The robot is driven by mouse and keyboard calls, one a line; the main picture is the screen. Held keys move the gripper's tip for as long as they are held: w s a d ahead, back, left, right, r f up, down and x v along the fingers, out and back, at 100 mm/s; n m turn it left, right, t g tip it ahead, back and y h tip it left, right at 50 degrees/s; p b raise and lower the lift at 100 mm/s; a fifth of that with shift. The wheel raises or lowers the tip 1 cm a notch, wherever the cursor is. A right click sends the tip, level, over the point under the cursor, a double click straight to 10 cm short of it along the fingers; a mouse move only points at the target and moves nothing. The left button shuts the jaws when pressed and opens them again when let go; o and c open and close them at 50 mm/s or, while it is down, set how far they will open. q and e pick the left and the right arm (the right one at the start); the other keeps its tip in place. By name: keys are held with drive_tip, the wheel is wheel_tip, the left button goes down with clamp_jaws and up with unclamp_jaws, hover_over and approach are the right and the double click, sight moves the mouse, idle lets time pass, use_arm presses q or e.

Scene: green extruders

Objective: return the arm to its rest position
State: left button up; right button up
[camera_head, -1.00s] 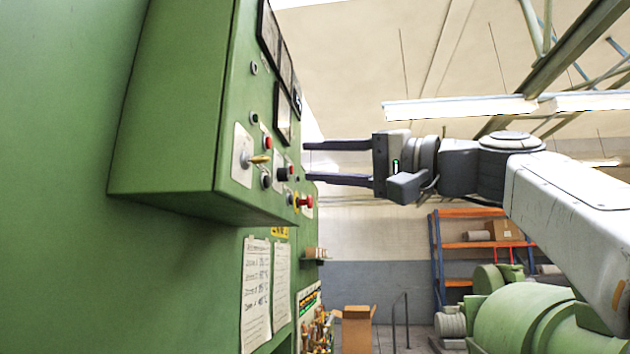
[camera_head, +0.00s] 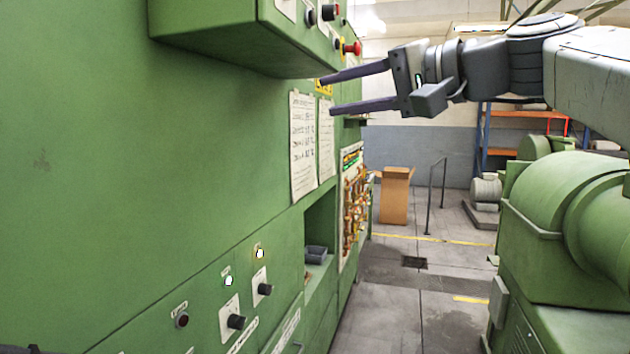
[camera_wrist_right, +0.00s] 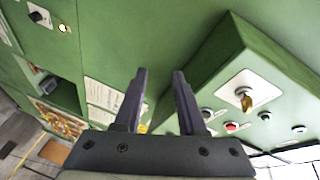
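My right gripper (camera_head: 327,96) is open and empty, its two dark fingers parallel with a gap between them. In the head view it reaches in from the right, in front of the green machine (camera_head: 110,160), with its fingertips near the notice sheets (camera_head: 303,146) below the control box (camera_head: 240,32). The right wrist view shows the gripper (camera_wrist_right: 160,72) with the panel face behind and a brass-coloured knob switch (camera_wrist_right: 244,98) to the right. I cannot tell whether the fingertips touch the panel. A dark sliver shows at the lower left corner; my left gripper is not clearly visible.
A red button (camera_head: 352,48) sticks out of the control box near the fingers. Lower dark knobs (camera_head: 236,322) and lit lamps line the machine. A large green housing (camera_head: 575,220) stands right. A cardboard box (camera_head: 396,196) stands behind; the floor aisle (camera_head: 385,300) is clear.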

drive_tip(key=s+a+f+n+g+h, duration=0.1)
drive_tip(key=s+a+f+g+h, duration=0.15)
drive_tip(key=f, duration=0.75)
drive_tip(key=s+a+f+n+g+h, duration=0.15)
drive_tip(key=s+f, duration=0.25)
drive_tip(key=f, duration=0.6)
drive_tip(key=s+a+f+n+g+h, duration=0.1)
drive_tip(key=s+a+f+g+h, duration=0.15)
drive_tip(key=f, duration=0.85)
drive_tip(key=s+d+f+n+g+h, duration=0.2)
drive_tip(key=s+d+f+n, duration=0.1)
drive_tip(key=s+f, duration=0.4)
drive_tip(key=s+d+f+n+g+h, duration=0.1)
drive_tip(key=s+d+f+n+h, duration=0.2)
drive_tip(key=s+f, duration=0.5)
wheel_tip(320, 180, down, 3)
drive_tip(key=shift+d+f+n+g, duration=0.1)
drive_tip(key=shift+d+n+g, duration=0.25)
drive_tip(key=shift+d+n, duration=0.25)
drive_tip(key=shift+h, duration=0.25)
